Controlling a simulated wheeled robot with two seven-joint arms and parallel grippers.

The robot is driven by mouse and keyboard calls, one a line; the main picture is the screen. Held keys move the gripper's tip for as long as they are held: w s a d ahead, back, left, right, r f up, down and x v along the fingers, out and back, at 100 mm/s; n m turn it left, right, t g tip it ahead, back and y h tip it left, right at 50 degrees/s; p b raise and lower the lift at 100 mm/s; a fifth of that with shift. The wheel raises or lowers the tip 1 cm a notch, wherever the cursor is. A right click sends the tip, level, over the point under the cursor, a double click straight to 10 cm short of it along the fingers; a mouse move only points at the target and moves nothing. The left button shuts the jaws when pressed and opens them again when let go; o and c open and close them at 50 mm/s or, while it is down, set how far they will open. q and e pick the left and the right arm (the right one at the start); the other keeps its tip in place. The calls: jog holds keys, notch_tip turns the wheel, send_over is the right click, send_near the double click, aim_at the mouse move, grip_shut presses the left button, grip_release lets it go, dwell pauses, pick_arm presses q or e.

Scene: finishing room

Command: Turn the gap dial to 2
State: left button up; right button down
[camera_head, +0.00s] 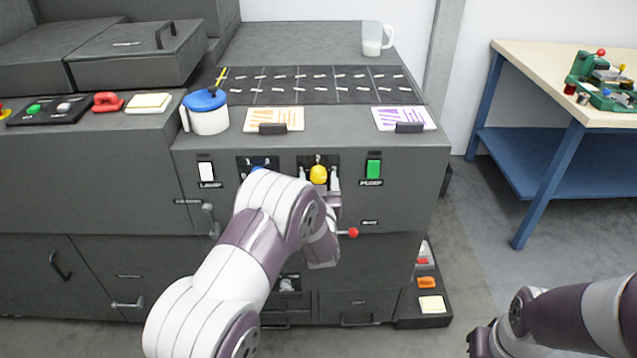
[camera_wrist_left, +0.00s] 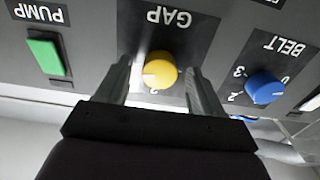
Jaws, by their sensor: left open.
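The yellow gap dial (camera_head: 318,174) is on the front panel of the dark grey machine. In the left wrist view the dial (camera_wrist_left: 161,70) appears upside down under the GAP label (camera_wrist_left: 170,18), with a pale mark toward the left of its face. Part of a numeral shows at its lower edge; the rest of the scale is hidden or unclear. My left gripper (camera_wrist_left: 160,88) is open, with one finger on each side of the dial; I cannot tell whether they touch it. My right gripper (camera_head: 480,343) is low at the right, cut off by the frame edge.
The blue belt dial (camera_wrist_left: 264,88) and the green pump switch (camera_wrist_left: 46,56) flank the gap dial. A red-tipped lever (camera_head: 352,232) sticks out below. A workbench (camera_head: 545,75) is at right.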

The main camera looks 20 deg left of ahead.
pick_arm(q)
jog(key=shift+c, duration=0.3)
jog(key=c, duration=1)
jog(key=shift+f, duration=0.1)
